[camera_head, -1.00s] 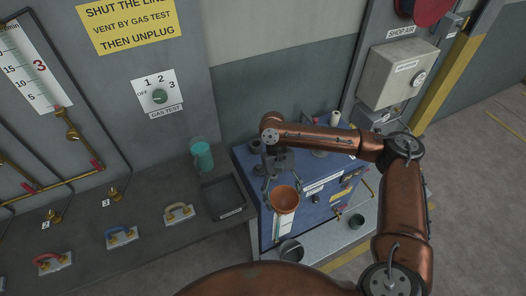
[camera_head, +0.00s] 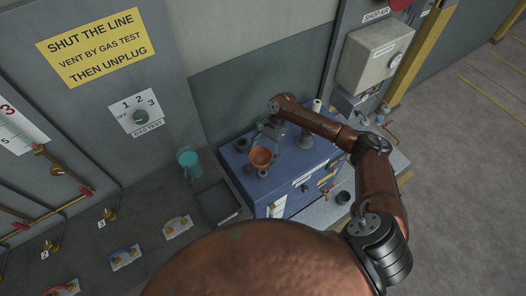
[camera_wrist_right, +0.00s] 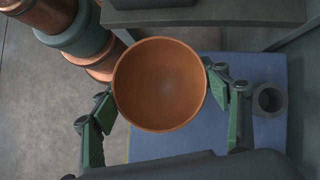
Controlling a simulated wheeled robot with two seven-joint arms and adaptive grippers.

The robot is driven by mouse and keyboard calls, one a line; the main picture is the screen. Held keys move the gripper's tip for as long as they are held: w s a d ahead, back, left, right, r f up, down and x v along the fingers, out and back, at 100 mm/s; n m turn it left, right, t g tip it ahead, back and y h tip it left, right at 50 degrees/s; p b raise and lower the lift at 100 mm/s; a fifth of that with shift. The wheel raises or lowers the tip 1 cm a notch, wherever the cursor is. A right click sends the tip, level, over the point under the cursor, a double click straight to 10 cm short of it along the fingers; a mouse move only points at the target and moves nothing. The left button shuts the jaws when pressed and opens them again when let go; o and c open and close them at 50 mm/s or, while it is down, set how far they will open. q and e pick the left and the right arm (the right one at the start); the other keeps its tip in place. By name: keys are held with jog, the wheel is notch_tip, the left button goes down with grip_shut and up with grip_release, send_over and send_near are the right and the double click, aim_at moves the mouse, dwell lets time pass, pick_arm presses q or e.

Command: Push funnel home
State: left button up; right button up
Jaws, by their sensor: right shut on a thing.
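The orange funnel (camera_head: 261,156) is over the blue-topped cabinet (camera_head: 237,168) in the head view. Its round bowl (camera_wrist_right: 159,84) fills the middle of the right wrist view, seen from above; its spout is hidden beneath. My right gripper (camera_head: 266,146) is shut on the funnel, with one green-padded finger (camera_wrist_right: 104,113) at the left of the bowl and the other (camera_wrist_right: 217,85) at the right. What lies under the funnel cannot be seen. My left gripper is not in view.
A small grey ring-like cup (camera_wrist_right: 268,99) stands on the blue surface beside the right finger. A dark tray (camera_head: 219,203) and a teal mug (camera_head: 190,163) stand on the bench left of the cabinet. A grey box (camera_head: 375,58) is mounted at the back right.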

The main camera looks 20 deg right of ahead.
aim_at(263, 161)
jog(key=shift+w+d+f+m, duration=0.15)
jog(key=shift+d+f+m, duration=0.25)
jog(key=shift+d, duration=0.1)
jog(key=shift+r+p, duration=0.2)
jog(key=shift+p, duration=0.65)
jog(key=shift+f, duration=1.1)
jog(key=shift+f+b, duration=0.4)
jog(key=shift+f, duration=0.7)
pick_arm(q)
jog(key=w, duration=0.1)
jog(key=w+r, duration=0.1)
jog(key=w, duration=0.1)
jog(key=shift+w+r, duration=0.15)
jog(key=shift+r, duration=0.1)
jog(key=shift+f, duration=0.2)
pick_arm(e)
jog(key=shift+f, duration=0.8)
pick_arm(q)
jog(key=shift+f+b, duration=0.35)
jog(key=shift+b, duration=0.2)
pick_arm(e)
jog(key=shift+f, duration=1.3)
